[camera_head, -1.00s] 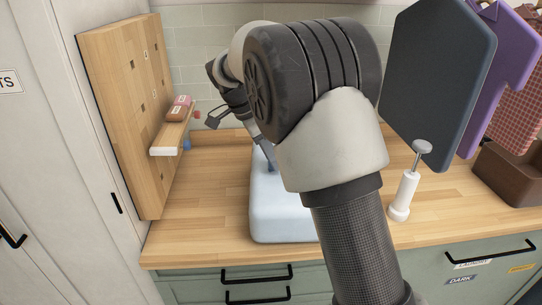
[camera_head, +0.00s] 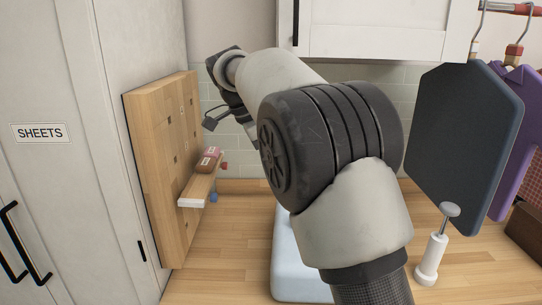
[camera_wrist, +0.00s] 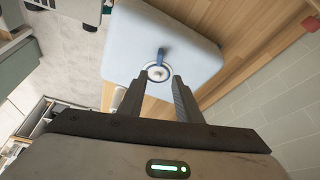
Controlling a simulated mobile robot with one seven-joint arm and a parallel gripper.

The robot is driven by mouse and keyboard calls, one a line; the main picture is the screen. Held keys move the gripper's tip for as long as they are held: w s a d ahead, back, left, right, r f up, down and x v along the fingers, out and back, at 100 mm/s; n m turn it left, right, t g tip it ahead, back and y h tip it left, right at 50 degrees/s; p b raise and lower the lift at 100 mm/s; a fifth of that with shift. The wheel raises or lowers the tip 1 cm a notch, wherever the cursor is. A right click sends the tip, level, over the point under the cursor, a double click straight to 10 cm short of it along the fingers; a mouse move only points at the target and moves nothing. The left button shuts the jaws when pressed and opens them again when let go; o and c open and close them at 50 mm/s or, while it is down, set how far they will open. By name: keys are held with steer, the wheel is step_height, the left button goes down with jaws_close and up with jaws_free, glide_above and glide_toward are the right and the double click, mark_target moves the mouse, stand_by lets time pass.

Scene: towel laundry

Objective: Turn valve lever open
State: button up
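My gripper (camera_wrist: 158,83) is open and empty. Its two dark fingers point toward the ring, with their tips to either side of its near edge in the picture. I cannot tell how far above the ring they are. In the head view the same block (camera_head: 289,268) stands on the counter, partly behind my arm. The lever and my gripper's fingers are hidden there by my arm.
A wooden pegboard (camera_head: 165,150) with a small shelf (camera_head: 197,190) stands at the left. A white pump dispenser (camera_head: 431,262) stands right of the block. A dark hanging board (camera_head: 465,140) is at the right. The wooden counter (camera_head: 235,240) is clear left of the block.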

steer(key=shift+v, duration=1.45)
